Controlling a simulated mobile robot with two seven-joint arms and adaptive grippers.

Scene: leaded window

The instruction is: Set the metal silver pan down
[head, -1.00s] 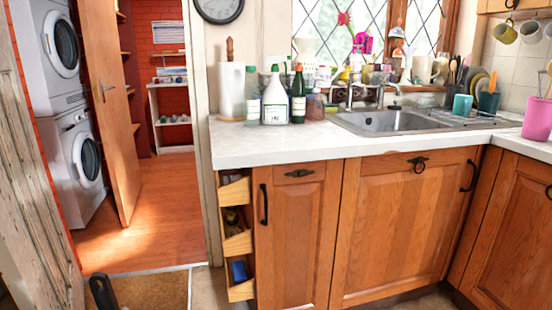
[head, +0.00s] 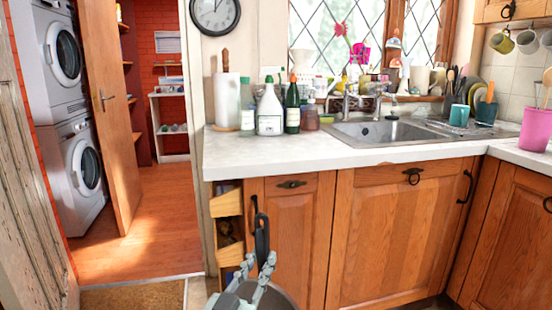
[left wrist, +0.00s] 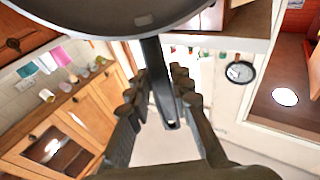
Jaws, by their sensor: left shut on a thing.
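The metal silver pan (head: 284,299) shows at the bottom edge of the head view, mostly cut off, with its dark handle (head: 262,238) pointing up in front of the cabinet. My left gripper (head: 259,266) is at the handle, below the counter's front edge in the picture. In the left wrist view the round pan (left wrist: 120,18) fills the top. Its dark handle (left wrist: 157,72) runs between the two fingers of my left gripper (left wrist: 160,85), which is shut on it. My right gripper is not in view.
The white countertop (head: 300,150) has free room along its front. Bottles (head: 270,110) and a paper towel roll (head: 227,102) stand at its back left. The sink (head: 385,130) is to the right, with a pink pot (head: 536,128) at far right. An open narrow drawer unit (head: 229,205) sticks out at the left.

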